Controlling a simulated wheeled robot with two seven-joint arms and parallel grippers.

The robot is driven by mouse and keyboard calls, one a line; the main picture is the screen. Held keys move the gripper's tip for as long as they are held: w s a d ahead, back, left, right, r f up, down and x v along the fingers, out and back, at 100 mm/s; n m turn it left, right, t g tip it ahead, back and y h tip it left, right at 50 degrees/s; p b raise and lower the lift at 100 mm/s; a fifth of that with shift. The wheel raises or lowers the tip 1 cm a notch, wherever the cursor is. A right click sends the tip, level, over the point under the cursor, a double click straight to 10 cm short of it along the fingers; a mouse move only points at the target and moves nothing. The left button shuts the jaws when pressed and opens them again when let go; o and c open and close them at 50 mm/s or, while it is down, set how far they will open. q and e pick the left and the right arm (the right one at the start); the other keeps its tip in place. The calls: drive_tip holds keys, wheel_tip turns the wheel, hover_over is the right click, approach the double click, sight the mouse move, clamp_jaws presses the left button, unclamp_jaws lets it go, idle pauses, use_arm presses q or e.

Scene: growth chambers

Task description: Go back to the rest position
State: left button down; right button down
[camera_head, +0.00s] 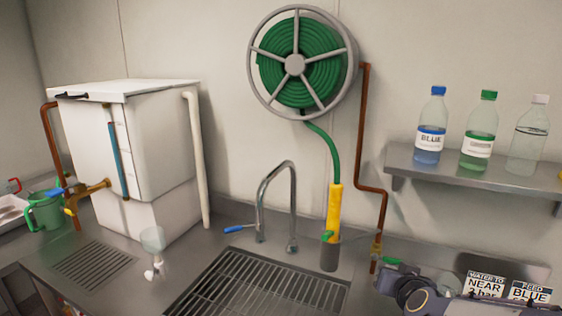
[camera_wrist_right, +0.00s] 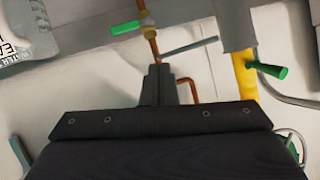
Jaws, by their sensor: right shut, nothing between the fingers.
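My right gripper (camera_head: 390,281) is at the lower right of the head view, low in front of the wall beside the copper pipe's lower end. In the right wrist view its dark fingers (camera_wrist_right: 160,78) are together with nothing between them. Behind them is a brass valve (camera_wrist_right: 149,32) with a green handle (camera_wrist_right: 125,28). The green handle (camera_head: 389,262) also shows in the head view, just above the gripper. I cannot tell whether the fingers touch the pipe or valve. My left gripper is not in view.
A shelf (camera_head: 470,173) holds several bottles at right. Signs (camera_head: 485,287) stand near my right arm.

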drive_tip(key=s+a+f+n+g+y, duration=0.1)
drive_tip(key=s+a+g+y, duration=0.1)
drive_tip(key=s, duration=1.2)
drive_tip(key=s+a+f+n+g+y, duration=0.1)
drive_tip(key=s+a+g+y, duration=0.2)
drive_tip(key=s, duration=1.2)
drive_tip(key=shift+s+a+f+g, duration=0.2)
drive_tip(key=shift+s+a+g, duration=0.1)
drive_tip(key=shift+a+g, duration=0.75)
drive_tip(key=shift+d, duration=0.1)
